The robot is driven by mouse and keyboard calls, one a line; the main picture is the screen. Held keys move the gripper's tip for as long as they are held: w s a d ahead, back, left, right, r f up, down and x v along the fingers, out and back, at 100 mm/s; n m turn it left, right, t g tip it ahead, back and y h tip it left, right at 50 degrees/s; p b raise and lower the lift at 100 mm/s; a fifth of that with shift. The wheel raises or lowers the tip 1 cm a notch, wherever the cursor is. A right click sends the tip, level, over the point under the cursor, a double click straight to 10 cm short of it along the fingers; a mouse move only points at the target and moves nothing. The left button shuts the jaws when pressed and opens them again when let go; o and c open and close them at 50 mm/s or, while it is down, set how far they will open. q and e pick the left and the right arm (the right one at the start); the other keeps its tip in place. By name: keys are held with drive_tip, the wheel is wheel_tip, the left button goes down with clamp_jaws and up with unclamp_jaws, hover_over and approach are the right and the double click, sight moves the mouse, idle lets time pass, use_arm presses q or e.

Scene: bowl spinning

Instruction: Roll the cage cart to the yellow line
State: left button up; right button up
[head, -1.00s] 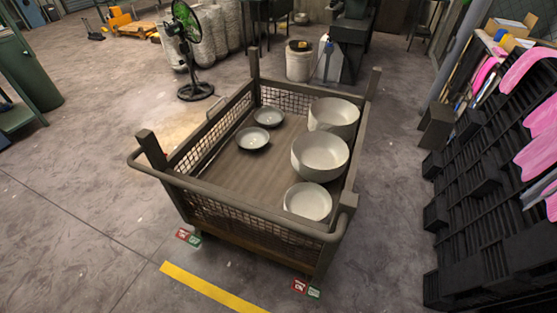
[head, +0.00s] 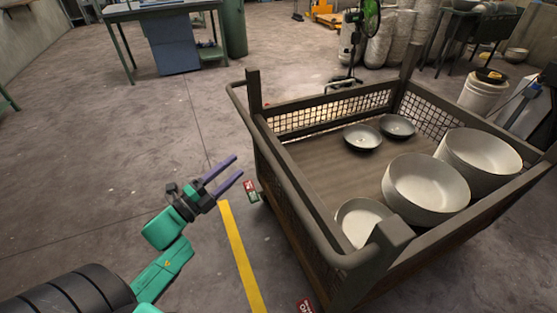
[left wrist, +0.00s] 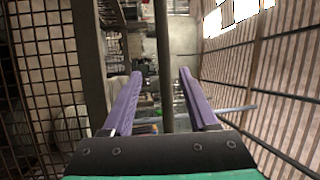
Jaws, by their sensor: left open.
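The grey cage cart (head: 325,175) stands right of centre in the head view, with mesh sides and a tubular push bar (head: 290,186) along its near left side. The yellow line (head: 240,250) lies on the floor just left of the cart. My left gripper (head: 239,165) is open and empty, left of the push bar and apart from it, fingers pointing at the cart. In the left wrist view a dark bar (left wrist: 164,60) shows between my open fingers, with mesh (left wrist: 45,60) at the left. My right gripper is out of view.
Several pale bowls (head: 425,188) sit in the cart. A green-legged table (head: 160,10) stands at the back left, and a green fan (head: 368,18) behind the cart. White sacks and a bucket (head: 483,92) are at the back right. The floor at left is clear.

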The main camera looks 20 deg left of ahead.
use_arm(q)
drive_tip(key=x, duration=1.4)
drive_tip(key=shift+w+a+r, duration=0.25)
drive_tip(key=shift+r, duration=0.15)
clamp_jaws()
drive_tip(key=shift+f, duration=0.1)
idle(0.4)
